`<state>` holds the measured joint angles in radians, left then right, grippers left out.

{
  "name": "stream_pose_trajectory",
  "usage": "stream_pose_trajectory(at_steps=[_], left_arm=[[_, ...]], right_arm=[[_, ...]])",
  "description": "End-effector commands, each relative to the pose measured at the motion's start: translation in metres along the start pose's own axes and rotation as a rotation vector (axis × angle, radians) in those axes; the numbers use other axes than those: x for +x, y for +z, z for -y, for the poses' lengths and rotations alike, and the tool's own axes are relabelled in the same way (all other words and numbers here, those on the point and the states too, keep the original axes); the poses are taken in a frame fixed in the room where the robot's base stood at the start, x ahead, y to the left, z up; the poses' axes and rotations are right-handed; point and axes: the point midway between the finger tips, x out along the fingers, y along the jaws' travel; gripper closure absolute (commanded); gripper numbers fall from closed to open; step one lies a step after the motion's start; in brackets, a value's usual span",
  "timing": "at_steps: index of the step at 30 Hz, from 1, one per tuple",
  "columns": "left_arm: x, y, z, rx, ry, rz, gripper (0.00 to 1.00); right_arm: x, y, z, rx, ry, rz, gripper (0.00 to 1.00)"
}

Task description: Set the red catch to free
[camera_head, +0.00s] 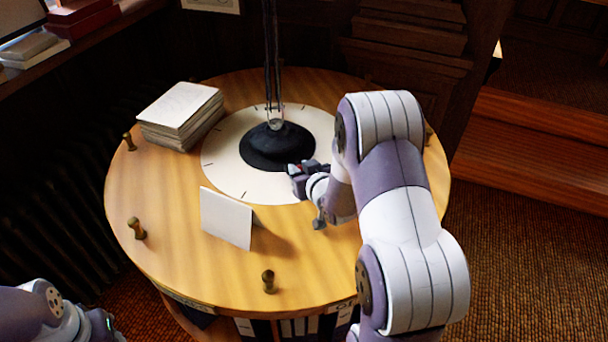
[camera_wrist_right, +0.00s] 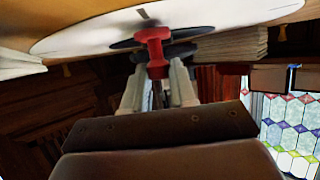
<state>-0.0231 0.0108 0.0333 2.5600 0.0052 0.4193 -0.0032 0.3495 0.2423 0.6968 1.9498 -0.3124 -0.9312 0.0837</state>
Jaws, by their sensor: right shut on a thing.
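The red catch (camera_wrist_right: 154,42) is a small spool-shaped knob in the right wrist view, with the dark round base and white dial behind it. My right gripper (camera_wrist_right: 157,76) is shut on it, with a pale finger on each side of its lower end. The catch is mostly hidden there by the gripper. My left arm shows at the lower left, but its fingers are out of view.
The round wooden table (camera_head: 170,225) bears a stack of paper (camera_head: 180,108) at the back left and a standing white card (camera_head: 226,218) in front of the dial. Small brass posts (camera_head: 269,281) stand around its rim. A dark upright stem (camera_head: 272,60) rises from the base.

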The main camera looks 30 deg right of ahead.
Motion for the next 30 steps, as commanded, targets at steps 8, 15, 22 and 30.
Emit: stream_pose_trajectory(at_steps=[8,15,22,30], left_arm=[[-0.001,0.000,0.000,0.000,0.000,0.000,0.57],[0.000,0.000,0.000,0.000,0.000,0.000,0.57],[0.006,0.001,0.000,0.000,0.000,0.000,0.57],[0.011,0.001,0.000,0.000,0.000,0.000,0.57]], right_arm=[[0.000,-0.004,0.000,-0.001,0.000,-0.009,0.48],[-0.001,-0.003,0.000,-0.001,0.000,-0.006,0.48],[-0.034,-0.002,-0.001,0.000,0.002,-0.009,0.48],[-0.102,-0.002,-0.001,-0.001,0.003,-0.009,0.48]])
